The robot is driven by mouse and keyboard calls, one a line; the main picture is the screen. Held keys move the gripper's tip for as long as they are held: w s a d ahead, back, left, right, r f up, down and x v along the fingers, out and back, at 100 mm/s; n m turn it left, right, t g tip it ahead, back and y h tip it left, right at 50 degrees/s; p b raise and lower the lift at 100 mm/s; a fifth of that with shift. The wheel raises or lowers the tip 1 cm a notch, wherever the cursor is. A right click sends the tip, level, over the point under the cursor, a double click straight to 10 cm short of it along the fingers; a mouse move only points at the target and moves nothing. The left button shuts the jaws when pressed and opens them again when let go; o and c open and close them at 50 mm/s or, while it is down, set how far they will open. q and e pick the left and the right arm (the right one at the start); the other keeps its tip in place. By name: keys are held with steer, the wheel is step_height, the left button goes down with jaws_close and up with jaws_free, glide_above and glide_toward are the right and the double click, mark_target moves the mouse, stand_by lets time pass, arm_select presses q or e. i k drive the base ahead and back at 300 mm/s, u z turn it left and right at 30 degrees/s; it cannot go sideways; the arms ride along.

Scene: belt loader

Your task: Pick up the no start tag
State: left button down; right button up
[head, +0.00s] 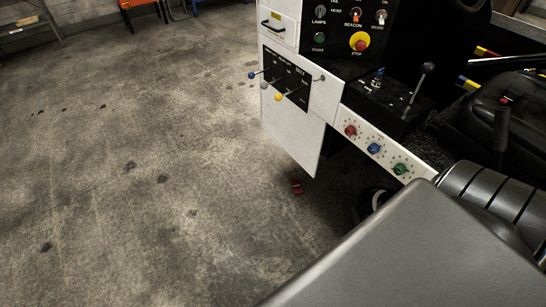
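A small red item (296,186) lies on the concrete floor, just past the lower corner of the white panel in the head view. It may be the no start tag, but it is too small for me to read any lettering. No other tag is clear to me. Neither of my grippers is in view.
The belt loader's control console (360,40) has a red stop button (359,41) and several ball-topped levers (278,97). A white strip (390,150) carries coloured knobs. A large grey surface (400,255) fills the lower right. The floor (120,170) at left is open.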

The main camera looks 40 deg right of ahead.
mark_target(298, 189)
steer(key=k, duration=0.2)
steer(key=u, duration=0.55)
steer(key=i, duration=1.45)
steer(key=z, duration=1.3)
steer(key=i, duration=0.95)
steer(key=z, duration=0.9)
